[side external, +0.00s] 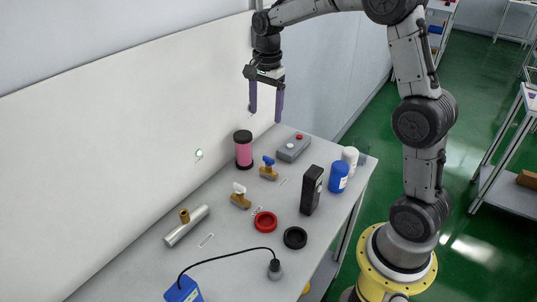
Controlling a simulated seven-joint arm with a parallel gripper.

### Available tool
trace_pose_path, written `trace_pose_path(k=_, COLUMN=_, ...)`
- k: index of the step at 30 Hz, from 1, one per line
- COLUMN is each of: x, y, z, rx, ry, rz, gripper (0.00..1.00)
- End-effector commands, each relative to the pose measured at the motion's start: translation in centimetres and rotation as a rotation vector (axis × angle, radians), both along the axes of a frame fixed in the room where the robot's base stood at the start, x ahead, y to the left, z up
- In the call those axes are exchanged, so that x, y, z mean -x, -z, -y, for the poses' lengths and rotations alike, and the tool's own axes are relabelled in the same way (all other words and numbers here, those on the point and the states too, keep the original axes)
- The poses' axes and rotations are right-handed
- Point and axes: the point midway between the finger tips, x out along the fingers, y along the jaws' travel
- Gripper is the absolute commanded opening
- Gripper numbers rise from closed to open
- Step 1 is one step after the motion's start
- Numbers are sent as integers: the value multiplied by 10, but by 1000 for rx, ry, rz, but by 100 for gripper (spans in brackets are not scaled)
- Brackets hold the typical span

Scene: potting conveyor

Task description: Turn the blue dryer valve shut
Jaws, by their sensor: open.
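A small brass valve with a blue handle (268,162) stands on the grey table, right of a pink cylinder with black ends. The exact angle of the blue handle is too small to tell. A similar brass valve with a white handle (240,190) stands nearer the camera, to its left. My gripper (265,116) hangs high above the far part of the table, pointing down. Its two purple fingers are apart with nothing between them. It is well clear of the blue valve.
Close around the valves stand the pink cylinder (243,152), a grey button box (293,147), a black upright box (311,190) and a blue bottle (338,177). Red (265,222) and black (295,238) rings lie nearer, with a metal pipe (186,226) at left. A white wall (110,130) runs behind.

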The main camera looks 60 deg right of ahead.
Motion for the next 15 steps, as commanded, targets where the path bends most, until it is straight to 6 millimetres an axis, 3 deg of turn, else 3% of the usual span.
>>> trace_pose_path(k=3, x=1, y=20, z=7, rx=-12, ry=15, rz=-43, gripper=81)
trace_pose_path(k=10, x=2, y=40, z=10, rx=-14, ry=22, rz=-52, gripper=81)
trace_pose_path(k=15, x=3, y=72, z=10, rx=-15, ry=21, rz=-55, gripper=81)
